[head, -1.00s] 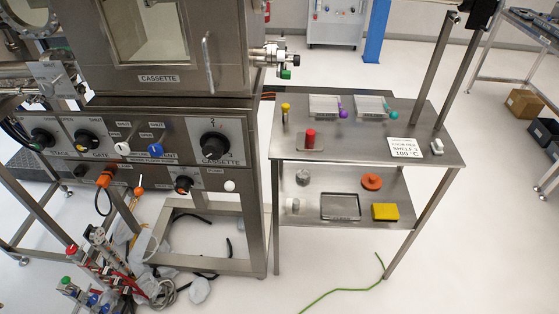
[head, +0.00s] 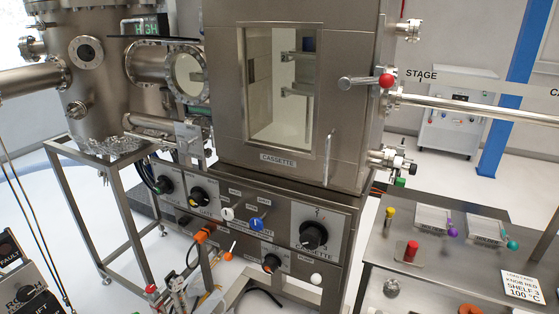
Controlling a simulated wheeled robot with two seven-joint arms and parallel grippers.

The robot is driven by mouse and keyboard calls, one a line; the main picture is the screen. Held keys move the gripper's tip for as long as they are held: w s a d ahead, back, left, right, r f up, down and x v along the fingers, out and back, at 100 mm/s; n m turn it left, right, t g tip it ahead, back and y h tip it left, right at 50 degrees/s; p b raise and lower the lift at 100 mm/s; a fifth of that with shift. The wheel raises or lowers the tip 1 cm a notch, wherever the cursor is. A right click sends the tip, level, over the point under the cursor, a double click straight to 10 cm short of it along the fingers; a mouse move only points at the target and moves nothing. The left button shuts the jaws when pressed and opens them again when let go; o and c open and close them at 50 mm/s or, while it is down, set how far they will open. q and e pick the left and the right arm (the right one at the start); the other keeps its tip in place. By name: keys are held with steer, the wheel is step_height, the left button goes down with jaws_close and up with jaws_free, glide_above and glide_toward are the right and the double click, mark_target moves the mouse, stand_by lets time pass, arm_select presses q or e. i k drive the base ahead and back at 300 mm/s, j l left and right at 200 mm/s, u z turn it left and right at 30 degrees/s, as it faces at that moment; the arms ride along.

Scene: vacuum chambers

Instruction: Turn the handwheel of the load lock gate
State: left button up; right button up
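The chamber (head: 225,95) has a glass door and a plate reading CASSETTE. A round flanged port (head: 188,75) joins it to the vessel (head: 85,95) at left. Neither of my grippers is in view.
A larger black knob (head: 313,235), a blue knob (head: 257,224) and a white knob (head: 227,213) share the panel. A red-ended lever (head: 386,80) and a long rod (head: 470,107) stick out at right. A steel table (head: 420,268) holds small parts. A control box (head: 25,280) is at lower left.

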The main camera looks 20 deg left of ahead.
mark_target(198, 197)
steer(key=u, duration=1.25)
